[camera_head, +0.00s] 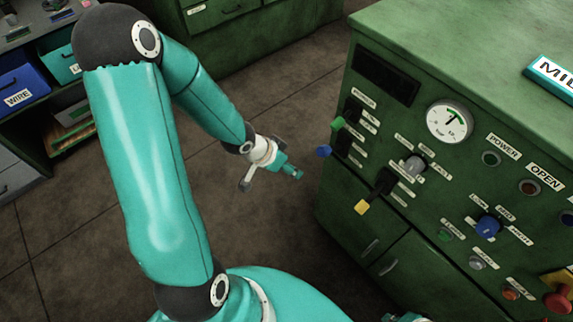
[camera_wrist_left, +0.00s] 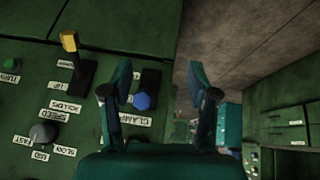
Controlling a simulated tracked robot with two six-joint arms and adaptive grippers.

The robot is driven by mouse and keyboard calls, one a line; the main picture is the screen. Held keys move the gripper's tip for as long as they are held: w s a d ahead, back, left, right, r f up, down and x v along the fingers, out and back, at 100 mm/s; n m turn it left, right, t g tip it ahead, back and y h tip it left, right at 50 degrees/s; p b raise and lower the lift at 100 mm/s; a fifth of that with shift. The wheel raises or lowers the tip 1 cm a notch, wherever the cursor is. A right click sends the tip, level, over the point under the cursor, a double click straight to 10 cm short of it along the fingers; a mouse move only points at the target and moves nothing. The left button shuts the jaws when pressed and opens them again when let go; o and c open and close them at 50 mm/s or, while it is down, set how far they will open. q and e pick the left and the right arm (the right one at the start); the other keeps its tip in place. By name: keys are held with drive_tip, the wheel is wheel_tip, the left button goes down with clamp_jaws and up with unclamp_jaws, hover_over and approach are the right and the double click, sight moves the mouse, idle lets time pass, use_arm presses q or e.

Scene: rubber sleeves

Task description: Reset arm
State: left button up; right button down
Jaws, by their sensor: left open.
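My left arm is teal and comes in from the left in the head view, bent at the elbow. Its gripper (camera_head: 271,177) hangs over the floor, left of the green machine cabinet (camera_head: 345,240) and apart from it. In the left wrist view the two fingers of the left gripper (camera_wrist_left: 160,88) are spread, with nothing between them. The panel with its levers shows beyond the left finger.
The panel has a blue-tipped lever (camera_head: 323,151), a yellow-tipped lever (camera_head: 361,207), a grey knob (camera_head: 413,165) and a gauge (camera_head: 450,121). A blue bin (camera_head: 22,86) marked WIRE sits on a shelf at left. Floor between the shelf and cabinet is clear.

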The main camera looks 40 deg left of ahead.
use_arm(q)
drive_tip(key=shift+s+a, duration=0.1)
drive_tip(key=shift+s, duration=0.1)
drive_tip(key=shift+w, duration=0.1)
drive_tip(key=s+d+f+n+g+h, duration=0.1)
drive_tip(key=s+d+f+g, duration=0.1)
drive_tip(key=s+d+f, duration=0.2)
drive_tip(key=s+d+f+n+g+h, duration=0.1)
drive_tip(key=s+d+f+g, duration=0.2)
drive_tip(key=d+f, duration=0.7)
drive_tip(key=s+d, duration=0.1)
drive_tip(key=d, duration=0.5)
drive_tip(key=shift+s+n, duration=0.3)
drive_tip(key=shift+s, duration=0.1)
drive_tip(key=shift+f, duration=0.1)
idle(2.1)
